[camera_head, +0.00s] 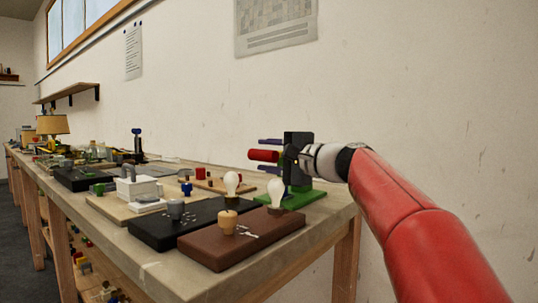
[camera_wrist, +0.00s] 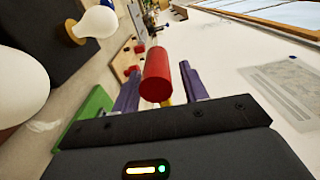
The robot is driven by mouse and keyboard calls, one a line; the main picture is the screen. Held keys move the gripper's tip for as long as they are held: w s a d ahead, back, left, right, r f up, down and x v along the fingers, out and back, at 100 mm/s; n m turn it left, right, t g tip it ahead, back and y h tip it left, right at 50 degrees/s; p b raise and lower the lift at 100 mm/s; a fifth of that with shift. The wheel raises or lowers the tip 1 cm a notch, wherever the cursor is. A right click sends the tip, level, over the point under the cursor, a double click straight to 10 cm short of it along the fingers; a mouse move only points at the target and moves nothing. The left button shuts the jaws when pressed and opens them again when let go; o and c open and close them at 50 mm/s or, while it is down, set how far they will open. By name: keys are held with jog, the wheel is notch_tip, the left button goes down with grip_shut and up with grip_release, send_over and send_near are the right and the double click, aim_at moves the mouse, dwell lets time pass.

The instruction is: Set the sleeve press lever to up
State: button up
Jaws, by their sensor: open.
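The red lever handle (camera_head: 263,155) is a short cylinder lying roughly level in the head view, above a green base (camera_head: 292,199) at the right end of the bench. In the wrist view the red handle (camera_wrist: 157,76) shows end-on, and part of the green base (camera_wrist: 90,112) is at the lower left. My gripper (camera_head: 268,154), dark with purple fingers, is open with the handle between its fingers in the picture. In the wrist view my gripper (camera_wrist: 159,78) has a finger on each side of it, with gaps. Whether they touch is unclear. My gripper hides much of the press.
A brown block (camera_head: 240,241) and a black block (camera_head: 165,232) lie at the bench front.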

grip_shut()
dwell(0.3)
jog(key=r+m+p, duration=0.1)
jog(key=r+p, duration=0.1)
jog(key=r+m+p, duration=0.1)
jog(key=r+p, duration=0.1)
jog(key=w+r+p, duration=0.1)
jog(key=r+p, duration=0.1)
jog(key=p, duration=0.1)
jog(key=shift+d+m, duration=0.4)
jog(key=shift+w+d+r, duration=0.1)
jog(key=shift+r, duration=0.2)
jog(key=shift+w+d+r, duration=0.1)
jog(key=shift+w, duration=0.05)
grip_release()
